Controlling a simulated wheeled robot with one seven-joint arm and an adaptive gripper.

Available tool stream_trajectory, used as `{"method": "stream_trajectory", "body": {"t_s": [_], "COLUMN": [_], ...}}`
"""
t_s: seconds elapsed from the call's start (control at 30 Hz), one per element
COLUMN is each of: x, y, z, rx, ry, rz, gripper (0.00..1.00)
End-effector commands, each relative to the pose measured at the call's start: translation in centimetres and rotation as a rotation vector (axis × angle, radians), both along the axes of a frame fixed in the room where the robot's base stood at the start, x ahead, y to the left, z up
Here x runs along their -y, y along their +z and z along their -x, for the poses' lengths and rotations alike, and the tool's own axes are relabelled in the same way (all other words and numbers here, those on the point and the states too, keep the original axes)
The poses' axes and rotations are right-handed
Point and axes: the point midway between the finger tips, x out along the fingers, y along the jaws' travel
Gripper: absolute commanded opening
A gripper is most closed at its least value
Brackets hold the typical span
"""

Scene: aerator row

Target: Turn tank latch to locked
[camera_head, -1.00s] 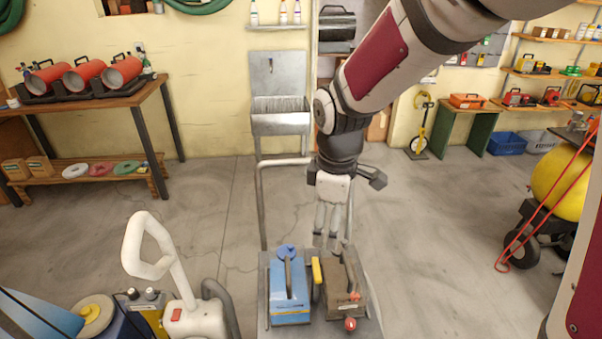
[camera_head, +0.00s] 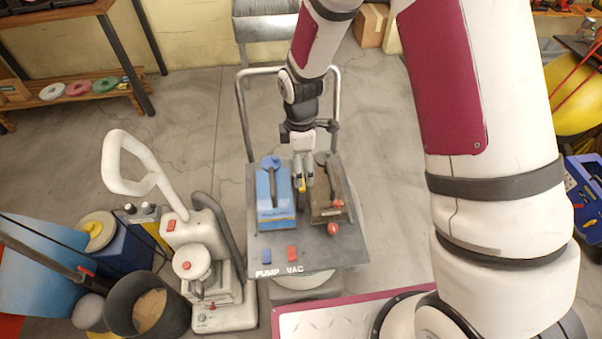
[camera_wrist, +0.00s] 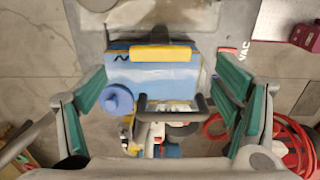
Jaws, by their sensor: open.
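A blue tank (camera_head: 272,200) with a blue cap (camera_head: 271,162) and dark handle stands on the grey cart (camera_head: 310,252). A yellow latch (camera_head: 301,186) is at its right side, partly hidden by my fingers in the head view. The wrist view shows the yellow latch (camera_wrist: 163,54) as a bar across the blue tank face (camera_wrist: 150,75). My gripper (camera_head: 303,178) points down over the gap between the tanks. In the wrist view my gripper (camera_wrist: 163,95) is open, with the latch ahead of its teal-padded fingers. I cannot tell whether anything touches.
A white upright machine (camera_head: 195,250) is left of the cart.

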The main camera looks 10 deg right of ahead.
Motion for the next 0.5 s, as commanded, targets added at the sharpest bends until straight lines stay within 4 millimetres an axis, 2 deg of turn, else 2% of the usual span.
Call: {"method": "stream_trajectory", "body": {"t_s": [0.1, 0.2, 0.5], "x": [0.0, 0.0, 0.0], "y": [-2.1, -3.4, -5.0], "z": [0.2, 0.1, 0.0], "rx": [-0.004, -0.002, 0.0], "ry": [0.001, -0.001, -0.001], "rz": [0.001, 0.0, 0.0], "gripper": [0.83, 0.83, 0.83]}}
